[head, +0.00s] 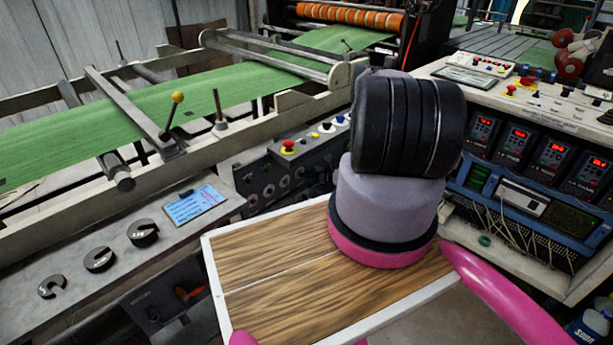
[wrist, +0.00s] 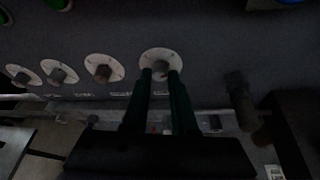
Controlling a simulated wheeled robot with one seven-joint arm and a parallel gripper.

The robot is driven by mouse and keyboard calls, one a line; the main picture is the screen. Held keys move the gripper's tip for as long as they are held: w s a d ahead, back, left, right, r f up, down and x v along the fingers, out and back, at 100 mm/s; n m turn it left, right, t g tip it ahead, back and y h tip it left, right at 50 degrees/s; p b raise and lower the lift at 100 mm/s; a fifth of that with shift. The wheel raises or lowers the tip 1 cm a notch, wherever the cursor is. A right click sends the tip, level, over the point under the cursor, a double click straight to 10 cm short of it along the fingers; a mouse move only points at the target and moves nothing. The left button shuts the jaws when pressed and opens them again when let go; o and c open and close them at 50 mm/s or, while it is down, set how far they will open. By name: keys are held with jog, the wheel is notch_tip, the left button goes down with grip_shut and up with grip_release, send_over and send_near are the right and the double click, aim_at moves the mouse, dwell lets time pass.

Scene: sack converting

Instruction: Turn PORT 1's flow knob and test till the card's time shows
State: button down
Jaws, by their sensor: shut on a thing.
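In the wrist view my gripper (wrist: 161,75) has its two dark fingers closed around a grey knob (wrist: 160,67) on a pale round dial plate. Three more knobs stand in a row to the left: a brownish one (wrist: 103,73), a dark one (wrist: 57,75) and another (wrist: 22,77). The labels below the dials are too dark to read, so I cannot tell which is PORT 1. In the head view the dark control panel (head: 262,177) shows part of this row; my arm hides the gripper. A blue lit card (head: 195,206) lies on the grey bench; its text is too small to read.
A red mushroom button (head: 288,146) sits atop the panel. Several slotted weights, one of them here (head: 143,232), lie on the bench. A yellow-tipped lever (head: 177,97) stands by the green web (head: 220,90). A cabinet with red displays (head: 555,147) stands at right.

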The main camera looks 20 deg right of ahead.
jog(key=shift+d+f+m+y, duration=0.1)
jog(key=shift+d+m+y, duration=0.15)
jog(key=shift+m+y, duration=0.9)
jog(key=shift+m, duration=0.35)
jog(key=c, duration=0.7)
grip_release()
jog(key=v, duration=1)
jog(key=shift+s+r, duration=0.25)
jog(key=shift+s+d, duration=0.1)
jog(key=shift+d, duration=0.1)
